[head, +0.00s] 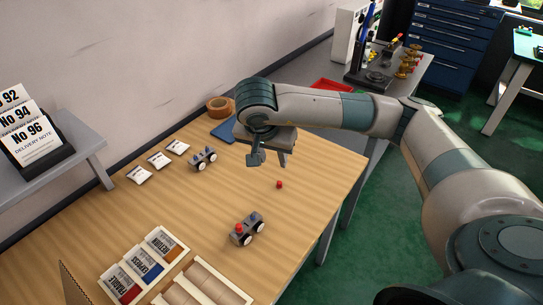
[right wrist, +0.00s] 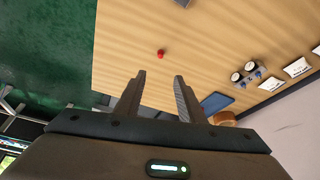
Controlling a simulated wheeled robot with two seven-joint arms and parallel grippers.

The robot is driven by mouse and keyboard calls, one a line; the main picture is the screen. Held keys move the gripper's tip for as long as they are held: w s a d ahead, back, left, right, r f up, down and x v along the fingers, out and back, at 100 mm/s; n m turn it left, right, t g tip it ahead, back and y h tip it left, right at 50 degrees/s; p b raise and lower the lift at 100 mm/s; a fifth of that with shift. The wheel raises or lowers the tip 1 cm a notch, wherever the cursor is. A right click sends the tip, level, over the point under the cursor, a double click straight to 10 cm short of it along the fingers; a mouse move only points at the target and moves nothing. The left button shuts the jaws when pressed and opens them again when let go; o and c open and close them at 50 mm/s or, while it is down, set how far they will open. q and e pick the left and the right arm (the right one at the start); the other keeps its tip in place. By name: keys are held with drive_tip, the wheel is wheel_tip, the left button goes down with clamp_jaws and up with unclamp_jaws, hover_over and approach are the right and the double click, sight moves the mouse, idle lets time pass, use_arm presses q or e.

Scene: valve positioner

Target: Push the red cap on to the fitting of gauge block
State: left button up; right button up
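A small red cap (head: 279,184) lies loose on the wooden table, and it also shows in the right wrist view (right wrist: 161,54). One gauge block (head: 247,231), grey with dark round gauges, sits nearer the front and has a red piece on its left end. Another gauge block (head: 203,159) without visible red stands further back, and it shows in the right wrist view (right wrist: 246,72). My right gripper (head: 270,160) is open and empty above the table, just behind the loose cap. The cap lies beyond its fingertips (right wrist: 160,76). My left gripper is out of view.
Several white packets (head: 159,160) lie left of the rear block. A tape roll (head: 219,106) and blue pad (head: 222,131) lie at the back. A labelled tray (head: 184,258) and a box fill the front. The table's right edge is clear.

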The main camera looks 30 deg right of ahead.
drive_tip(key=shift+f, duration=0.15)
drive_tip(key=p, duration=0.3)
approach(280, 182)
drive_tip(key=x, duration=0.8)
idle(0.3)
clamp_jaws()
idle(0.3)
